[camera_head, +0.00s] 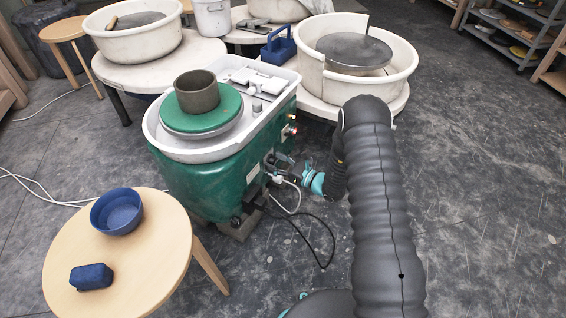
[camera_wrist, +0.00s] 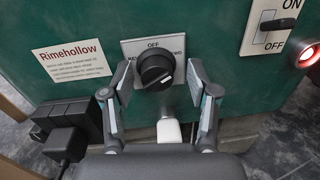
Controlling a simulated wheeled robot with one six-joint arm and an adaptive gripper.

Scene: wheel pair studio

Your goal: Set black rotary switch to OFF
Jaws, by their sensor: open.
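The black rotary switch (camera_wrist: 155,71) is a round knob on a pale plate on the green wheel housing (camera_wrist: 215,45), in the wrist view. OFF is printed above it, with part-hidden lettering to its left and right. A pale mark shows on the knob's lower right side; I cannot tell its exact setting. My gripper (camera_wrist: 160,84) is open, with one finger on each side of the knob and visible gaps between. In the head view my gripper (camera_head: 312,180) is at the right side of the green pottery wheel (camera_head: 205,180); the knob is not clear there.
A separate black ON/OFF lever (camera_wrist: 278,24) and a lit red lamp (camera_wrist: 308,56) are at the upper right. A white plug (camera_wrist: 169,131) and black plugs (camera_wrist: 68,143) sit below. A wooden stool (camera_head: 140,262) stands at the left; floor at the right is clear.

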